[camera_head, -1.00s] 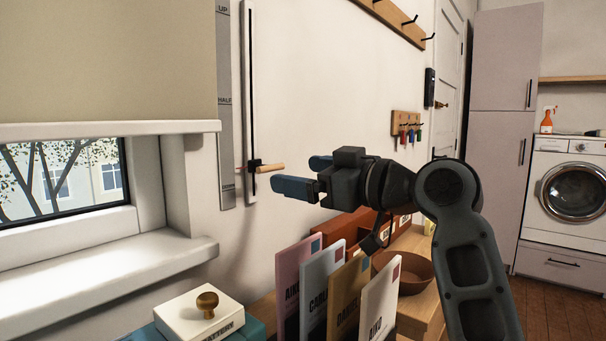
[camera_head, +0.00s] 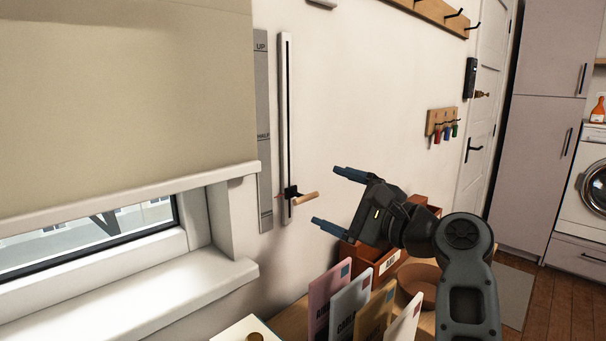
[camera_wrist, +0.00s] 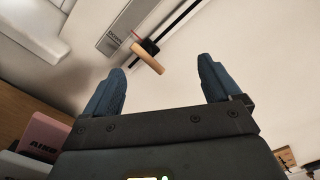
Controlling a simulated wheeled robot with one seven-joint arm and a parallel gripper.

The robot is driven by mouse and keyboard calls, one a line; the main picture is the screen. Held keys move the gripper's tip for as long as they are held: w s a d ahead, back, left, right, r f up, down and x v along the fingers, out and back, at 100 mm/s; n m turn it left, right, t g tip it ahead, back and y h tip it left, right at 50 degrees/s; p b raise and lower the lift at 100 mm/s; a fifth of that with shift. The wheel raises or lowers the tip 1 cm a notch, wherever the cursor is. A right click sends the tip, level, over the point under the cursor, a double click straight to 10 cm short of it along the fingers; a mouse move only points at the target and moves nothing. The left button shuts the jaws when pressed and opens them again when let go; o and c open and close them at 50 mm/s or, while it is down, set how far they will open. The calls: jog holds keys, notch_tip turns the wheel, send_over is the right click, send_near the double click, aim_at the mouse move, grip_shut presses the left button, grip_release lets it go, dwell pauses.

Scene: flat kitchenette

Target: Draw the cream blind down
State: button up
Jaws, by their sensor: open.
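The cream blind (camera_head: 120,100) hangs over the upper part of the window, its pale bottom bar (camera_head: 130,196) above a strip of bare glass. Right of it is a grey scale plate (camera_head: 263,110) marked UP and HALF, and a white slotted track (camera_head: 285,110). A black slider with a wooden handle (camera_head: 305,198) sits low on the track; the handle also shows in the wrist view (camera_wrist: 148,60), beyond the fingertips. My gripper (camera_head: 332,198) is open and empty, with its blue fingers pointing at the handle from the right, apart from it. In the wrist view the fingers (camera_wrist: 160,75) are spread wide.
Below stand several upright name cards (camera_head: 348,305), a bowl (camera_head: 418,283) and an orange box (camera_head: 372,258) on a wooden top. The white window sill (camera_head: 150,300) juts out at left. Key hooks (camera_head: 442,123) are on the wall at right.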

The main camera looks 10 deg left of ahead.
aim_at(308, 200)
jog(key=w+a+m+p, duration=0.1)
jog(key=a+m, duration=0.1)
jog(key=m, duration=0.1)
jog(key=w+a+f+m+p, duration=0.1)
jog(key=a+m+p, duration=0.1)
jog(key=m, duration=0.1)
jog(key=w+a+m+p, duration=0.1)
jog(key=w+a+m, duration=0.1)
jog(key=m, duration=0.1)
jog(key=shift+w+a+f, duration=0.1)
jog(key=shift+a+f, duration=0.15)
jog(key=shift+f, duration=0.1)
